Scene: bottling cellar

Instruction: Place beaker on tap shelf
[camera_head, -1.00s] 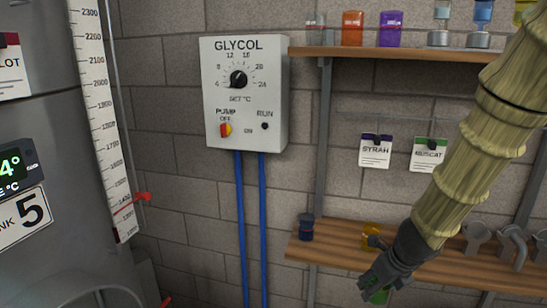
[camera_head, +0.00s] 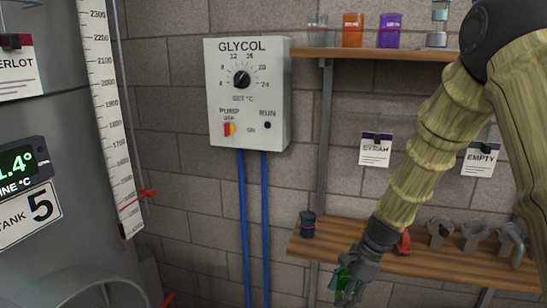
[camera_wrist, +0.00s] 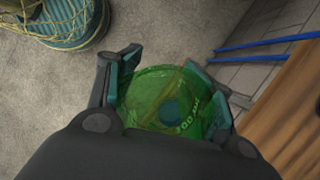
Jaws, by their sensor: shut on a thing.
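My gripper (camera_head: 350,284) is shut on a green see-through beaker (camera_head: 342,279), low in the head view and in front of the lower wall shelf (camera_head: 345,257). In the wrist view the beaker (camera_wrist: 160,105) sits between the two fingers of my gripper (camera_wrist: 165,72), and its volume marking shows. The beaker is clear of the shelf in the head view. I cannot tell which shelf is the tap shelf; the lower one carries several grey fittings (camera_head: 474,232).
A dark blue jar (camera_head: 307,224) and a red item (camera_head: 403,243) stand on the lower shelf. The upper shelf (camera_head: 390,54) holds orange (camera_head: 352,30) and purple (camera_head: 390,30) beakers. A tank (camera_head: 75,250) stands left.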

